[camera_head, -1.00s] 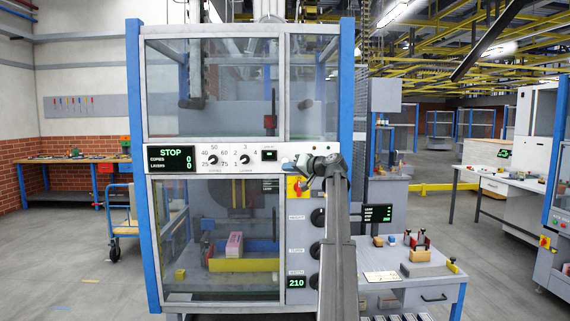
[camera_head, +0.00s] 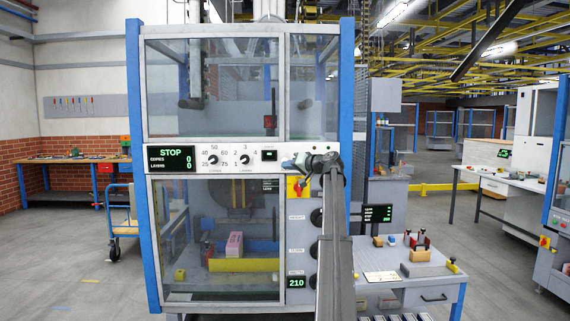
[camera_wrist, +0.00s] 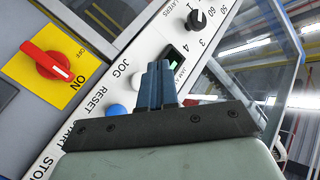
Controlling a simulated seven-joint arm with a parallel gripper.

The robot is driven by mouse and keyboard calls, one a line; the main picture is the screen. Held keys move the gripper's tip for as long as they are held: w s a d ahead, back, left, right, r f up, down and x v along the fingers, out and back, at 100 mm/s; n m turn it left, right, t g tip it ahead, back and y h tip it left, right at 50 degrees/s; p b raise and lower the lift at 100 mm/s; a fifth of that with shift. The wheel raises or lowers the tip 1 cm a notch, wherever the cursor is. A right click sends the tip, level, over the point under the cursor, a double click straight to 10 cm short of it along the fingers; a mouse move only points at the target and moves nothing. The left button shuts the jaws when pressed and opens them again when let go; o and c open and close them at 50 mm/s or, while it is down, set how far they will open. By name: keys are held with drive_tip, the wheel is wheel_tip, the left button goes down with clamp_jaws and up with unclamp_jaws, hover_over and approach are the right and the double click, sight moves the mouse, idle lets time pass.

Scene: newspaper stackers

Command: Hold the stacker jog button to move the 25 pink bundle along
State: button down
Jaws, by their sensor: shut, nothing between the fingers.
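The pink bundle (camera_head: 234,243) sits low inside the stacker (camera_head: 140,200), behind the clear lower door and beside a yellow bar. My gripper (camera_head: 286,163) is at the right end of the white control panel (camera_head: 218,161). In the wrist view my gripper (camera_wrist: 158,66) is shut and empty, its dark blue fingers pointing at the panel close to the JOG label (camera_wrist: 121,67). A pale button (camera_wrist: 138,80) beside that label is partly hidden by the fingers. The blue button (camera_wrist: 115,110) by RESET shows below-left. Whether the fingertips touch anything cannot be told.
A red rotary switch (camera_wrist: 47,62) on a yellow plate is left of the panel in the wrist view. The display (camera_head: 170,158) reads STOP, with copies and layers at 0. A side table (camera_head: 420,290) with small items stands to the right.

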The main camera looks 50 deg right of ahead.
drive_tip(key=shift+w+d, duration=1.4)
idle(1.1)
drive_tip(key=shift+w+d, duration=0.3)
drive_tip(key=shift+w+d, duration=0.35)
idle(4.8)
